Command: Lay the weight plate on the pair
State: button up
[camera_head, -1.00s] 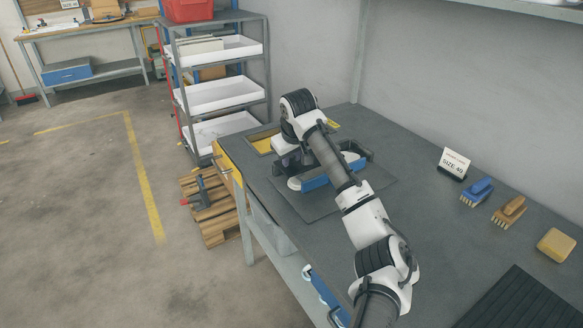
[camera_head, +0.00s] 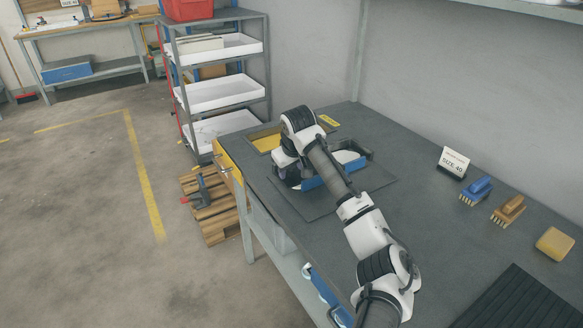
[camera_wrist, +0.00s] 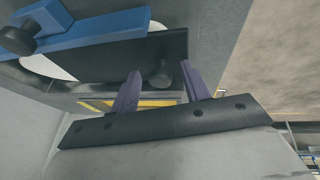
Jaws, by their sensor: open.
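A dark flat plate with a black knob, seemingly the weight plate (camera_wrist: 118,62), lies close in front of my gripper in the wrist view. My gripper (camera_wrist: 160,68) is open, its two purple fingers on either side of the knob in the picture; I cannot tell whether they touch it. White insole shapes (camera_wrist: 40,68) show at the plate's left, partly under a blue bar (camera_wrist: 95,28) with a black knob. In the head view the blue bar (camera_head: 322,181) and a white insole (camera_head: 346,156) sit in a dark frame. My wrist hides the plate and fingers there.
A dark mat (camera_head: 375,190) lies under the frame. A yellow-edged tray (camera_head: 262,140) is behind. A size card (camera_head: 453,162), a blue brush (camera_head: 476,191), a brown brush (camera_head: 509,210) and a yellow block (camera_head: 555,244) stand at right. The bench's middle right is clear.

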jog(key=b+v, duration=0.1)
jog(key=v, duration=1.1)
